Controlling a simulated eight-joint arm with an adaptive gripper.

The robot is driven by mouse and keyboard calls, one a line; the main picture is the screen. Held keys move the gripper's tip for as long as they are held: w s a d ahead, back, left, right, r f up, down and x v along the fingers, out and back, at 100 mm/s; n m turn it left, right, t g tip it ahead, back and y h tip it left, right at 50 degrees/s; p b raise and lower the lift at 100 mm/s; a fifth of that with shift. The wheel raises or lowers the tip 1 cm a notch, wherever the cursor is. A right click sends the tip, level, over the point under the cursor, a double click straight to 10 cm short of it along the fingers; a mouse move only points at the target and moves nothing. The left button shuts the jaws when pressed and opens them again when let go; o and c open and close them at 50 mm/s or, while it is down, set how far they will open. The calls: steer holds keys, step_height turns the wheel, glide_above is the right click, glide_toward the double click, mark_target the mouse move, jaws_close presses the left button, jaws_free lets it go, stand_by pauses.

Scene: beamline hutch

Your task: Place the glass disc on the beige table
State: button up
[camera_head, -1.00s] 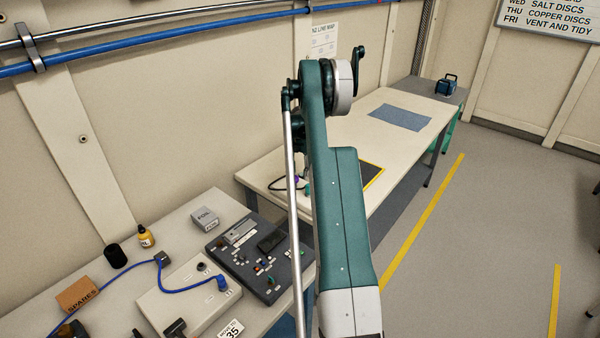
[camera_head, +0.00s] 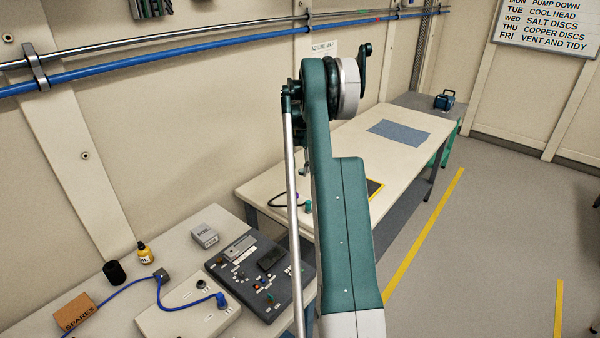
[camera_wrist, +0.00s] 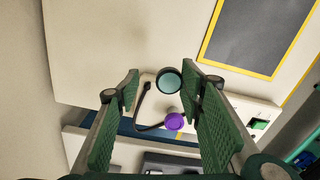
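In the wrist view a round pale-teal disc with a dark rim (camera_wrist: 169,82), which looks like the glass disc, shows between the fingertips of my gripper (camera_wrist: 160,72). My gripper is open, its two green-padded fingers wide apart. The disc appears close to the right fingertip with a gap to the left one. I cannot tell its height above the surface. The beige table (camera_wrist: 105,45) fills the upper part of this view and stands beyond the bench in the head view (camera_head: 345,150). My arm hides the disc in the head view.
A purple knob (camera_wrist: 174,121) and a black curved cable or handle (camera_wrist: 140,105) lie near the disc. A dark yellow-bordered mat (camera_wrist: 258,35) and a blue mat (camera_head: 398,133) lie on the table. The nearer bench holds a control panel (camera_head: 262,265), foil box (camera_head: 205,236) and spares box (camera_head: 77,312).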

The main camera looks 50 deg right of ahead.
steer(key=shift+o, duration=0.2)
steer(key=shift+r, duration=0.1)
steer(key=o, duration=2)
step_height(320, 180, up, 12)
steer(key=shift+c, duration=0.2)
steer(key=c, duration=2.9)
steer(key=shift+c, duration=0.4)
